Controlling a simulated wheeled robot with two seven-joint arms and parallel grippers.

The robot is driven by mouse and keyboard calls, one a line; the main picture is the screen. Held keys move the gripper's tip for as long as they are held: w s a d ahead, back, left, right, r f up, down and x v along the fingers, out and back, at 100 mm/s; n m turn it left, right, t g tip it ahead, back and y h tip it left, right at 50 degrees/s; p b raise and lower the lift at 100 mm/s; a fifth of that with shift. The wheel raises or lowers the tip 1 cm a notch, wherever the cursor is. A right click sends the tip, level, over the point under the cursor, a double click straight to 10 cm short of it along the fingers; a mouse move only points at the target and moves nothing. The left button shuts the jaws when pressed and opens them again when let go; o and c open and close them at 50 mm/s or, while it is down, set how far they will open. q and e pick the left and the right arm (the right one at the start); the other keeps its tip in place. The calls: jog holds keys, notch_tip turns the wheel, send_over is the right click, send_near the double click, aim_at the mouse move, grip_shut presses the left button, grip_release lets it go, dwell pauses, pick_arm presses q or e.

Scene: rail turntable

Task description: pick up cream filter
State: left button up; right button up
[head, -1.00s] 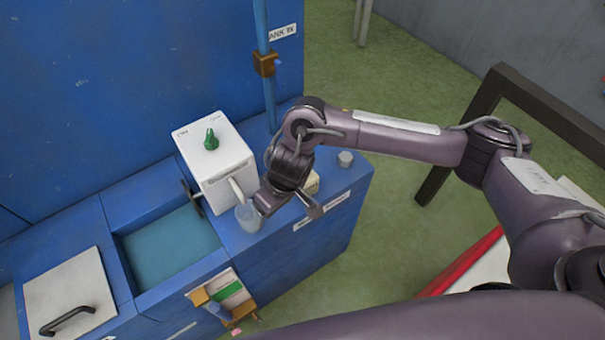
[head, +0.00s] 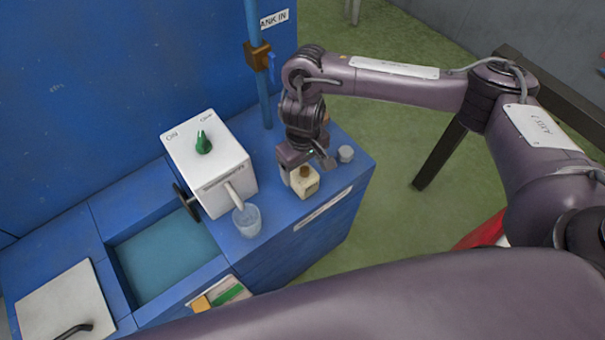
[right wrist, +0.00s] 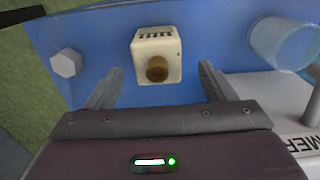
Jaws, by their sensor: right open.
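The cream filter (head: 305,184) is a small cream block with a brown round cap, standing on the blue bench top. My right gripper (head: 307,164) is right at it in the head view, seen partly behind and above it. In the right wrist view the cream filter (right wrist: 157,42) lies ahead, roughly centred between the two spread fingers of my right gripper (right wrist: 160,84). The gripper is open and empty. Whether a finger touches the filter I cannot tell. My left gripper is out of view.
A clear cup (head: 247,221) stands under the spout of a white box (head: 210,165) with a green knob. A small whitish hexagonal piece (head: 346,154) sits right of the gripper. A blue pipe (head: 255,60) rises behind. A water basin (head: 165,255) is at left.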

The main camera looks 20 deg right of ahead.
aim_at(305, 181)
jog(key=shift+s+f, duration=0.25)
jog(key=shift+f, duration=0.4)
jog(key=f, duration=0.2)
jog(key=f+b, duration=0.1)
jog(key=f, duration=0.1)
jog(key=shift+d+f+b, duration=0.2)
jog(key=shift+f+b, duration=0.05)
jog(key=shift+b, duration=0.05)
jog(key=shift+f, duration=0.25)
jog(key=c, duration=0.9)
jog(key=shift+c, duration=1.3)
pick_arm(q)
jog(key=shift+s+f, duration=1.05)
